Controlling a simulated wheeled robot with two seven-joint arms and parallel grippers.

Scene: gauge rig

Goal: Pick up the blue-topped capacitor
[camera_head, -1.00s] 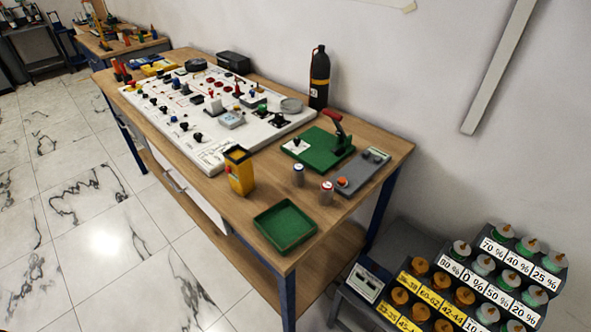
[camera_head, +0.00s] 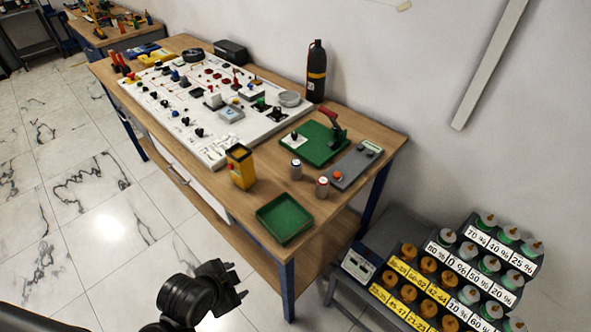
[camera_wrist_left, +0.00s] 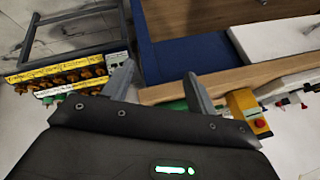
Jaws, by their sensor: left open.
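The blue-topped capacitor (camera_head: 296,169) is a small grey cylinder standing upright on the wooden table (camera_head: 371,120), in front of the green press base. A similar capacitor with a reddish top (camera_head: 322,186) stands just to its right and nearer. My left gripper (camera_head: 240,283) is open and empty at the bottom of the head view, off the table's front edge, well short of the capacitors. Its two fingers stand apart in the left wrist view (camera_wrist_left: 158,78). I cannot make out the capacitors in that view. My right gripper is not in view.
A green tray (camera_head: 284,238) lies at the table's near corner. A yellow meter (camera_head: 240,166) stands left of the capacitors, a grey box with an orange button (camera_head: 355,166) to their right. The green press (camera_head: 318,145) and black bottle (camera_head: 316,72) are behind. A bottle rack (camera_head: 386,268) stands right.

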